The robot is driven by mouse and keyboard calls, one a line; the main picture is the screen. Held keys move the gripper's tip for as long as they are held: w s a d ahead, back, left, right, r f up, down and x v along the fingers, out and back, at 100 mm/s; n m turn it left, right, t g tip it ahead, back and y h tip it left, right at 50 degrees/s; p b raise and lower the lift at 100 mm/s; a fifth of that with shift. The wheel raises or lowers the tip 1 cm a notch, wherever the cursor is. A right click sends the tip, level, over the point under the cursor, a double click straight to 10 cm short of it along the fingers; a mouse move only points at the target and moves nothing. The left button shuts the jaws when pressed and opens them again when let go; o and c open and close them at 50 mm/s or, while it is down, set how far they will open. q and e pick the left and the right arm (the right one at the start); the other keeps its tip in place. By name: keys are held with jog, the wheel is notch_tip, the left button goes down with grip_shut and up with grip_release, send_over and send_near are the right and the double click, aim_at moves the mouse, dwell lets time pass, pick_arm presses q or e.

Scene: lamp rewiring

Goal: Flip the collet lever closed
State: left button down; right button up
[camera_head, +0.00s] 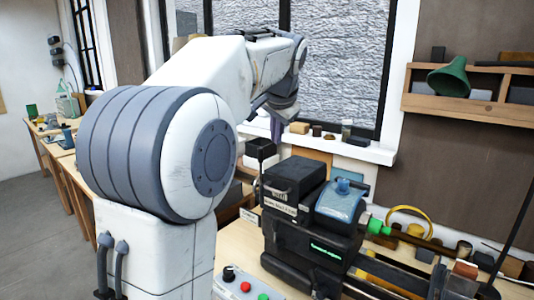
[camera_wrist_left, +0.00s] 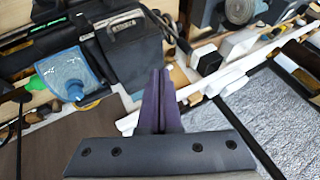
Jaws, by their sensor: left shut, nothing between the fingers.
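The black lathe (camera_head: 300,240) stands on the bench at right of centre in the head view, and its dark housing (camera_wrist_left: 125,45) shows in the wrist view. A green part (camera_head: 375,225) sits at the right end of its headstock; it also shows in the left wrist view (camera_wrist_left: 37,82). I cannot make out the collet lever for certain. My left gripper (camera_head: 276,128) hangs behind the lathe, near the window sill. In the wrist view its dark purple fingers (camera_wrist_left: 158,88) are pressed together, with nothing between them. My right gripper is out of view.
A control box with coloured buttons (camera_head: 246,287) stands in front. A yellow ring (camera_head: 408,212) and small parts lie at right. The window sill (camera_head: 340,147) and a shelf with a green lampshade (camera_head: 448,80) are behind.

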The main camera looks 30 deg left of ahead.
pick_arm(q)
jog(key=p+x, duration=0.1)
jog(key=x, duration=0.8)
jog(key=shift+w+d+f+p, duration=0.1)
jog(key=shift+w+f+p, duration=0.1)
jog(key=shift+p, duration=0.15)
jog(key=a+p, duration=0.1)
jog(key=w+a, duration=0.1)
jog(key=a, duration=0.1)
jog(key=shift+w+f+p, duration=0.1)
jog(key=shift+w+p, duration=0.05)
jog(key=shift+p, duration=0.25)
jog(key=shift+w+a+f, duration=0.15)
jog(key=shift+a, duration=0.35)
